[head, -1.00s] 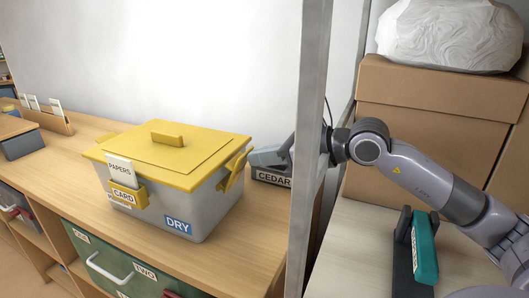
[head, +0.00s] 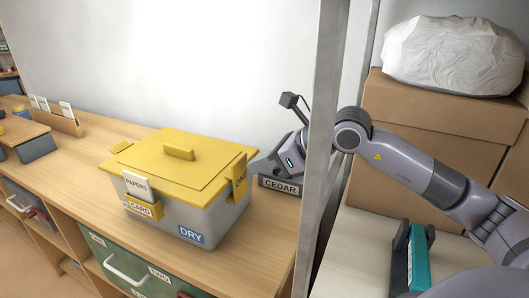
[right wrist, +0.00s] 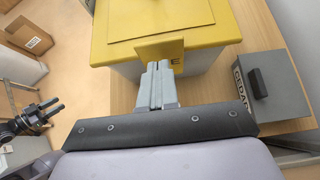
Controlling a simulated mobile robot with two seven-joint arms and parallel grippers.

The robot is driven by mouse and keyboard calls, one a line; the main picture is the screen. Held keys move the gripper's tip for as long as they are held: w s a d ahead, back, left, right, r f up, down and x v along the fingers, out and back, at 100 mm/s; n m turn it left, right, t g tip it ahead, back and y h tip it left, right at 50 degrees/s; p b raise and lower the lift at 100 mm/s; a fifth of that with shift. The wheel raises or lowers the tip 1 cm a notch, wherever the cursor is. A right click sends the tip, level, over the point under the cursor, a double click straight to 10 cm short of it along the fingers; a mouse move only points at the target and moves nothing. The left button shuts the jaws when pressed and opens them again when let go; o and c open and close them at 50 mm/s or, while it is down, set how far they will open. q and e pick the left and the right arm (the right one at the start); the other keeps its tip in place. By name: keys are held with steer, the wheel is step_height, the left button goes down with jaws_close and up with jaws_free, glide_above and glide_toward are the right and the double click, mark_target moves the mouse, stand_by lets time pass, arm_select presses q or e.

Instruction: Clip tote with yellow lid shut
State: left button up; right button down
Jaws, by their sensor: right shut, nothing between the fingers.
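The grey tote (head: 200,217) with its yellow lid (head: 207,158) stands on the wooden counter, the lid lying flat on top. Its right-hand yellow clip (head: 240,180), marked ONE, stands nearly upright at the lid's edge; it also shows in the right wrist view (right wrist: 150,48). Another yellow clip (head: 121,147) sticks out on the far left side. My right gripper (head: 253,170) is shut and empty, its fingertips (right wrist: 157,66) against or very close to the right clip's outer face. A dark two-pronged gripper (right wrist: 52,107), apparently my left, is far off at the left of the right wrist view.
A grey CEDAR box (head: 280,186) sits right of the tote, close to my right gripper. A metal shelf post (head: 322,130) stands before my right arm. Cardboard boxes (head: 430,115) and a teal-and-black object (head: 417,260) are at right.

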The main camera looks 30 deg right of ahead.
steer(key=shift+w+a+r+g+h+p, duration=0.2)
steer(key=shift+r+p, duration=0.15)
steer(key=shift+p, duration=0.15)
steer(key=shift+w+a+r+g+h+p, duration=0.1)
steer(key=shift+w+r+g+p, duration=0.15)
steer(key=shift+p, duration=0.2)
steer(key=shift+w+a, duration=0.1)
steer(key=shift+w, duration=0.1)
steer(key=shift+w+a, duration=0.2)
steer(key=shift+w, duration=0.1)
arm_select(q)
step_height(320, 180, up, 3)
steer(key=shift+d+f, duration=0.15)
steer(key=shift+f, duration=0.05)
arm_select(e)
steer(key=shift+r, duration=0.15)
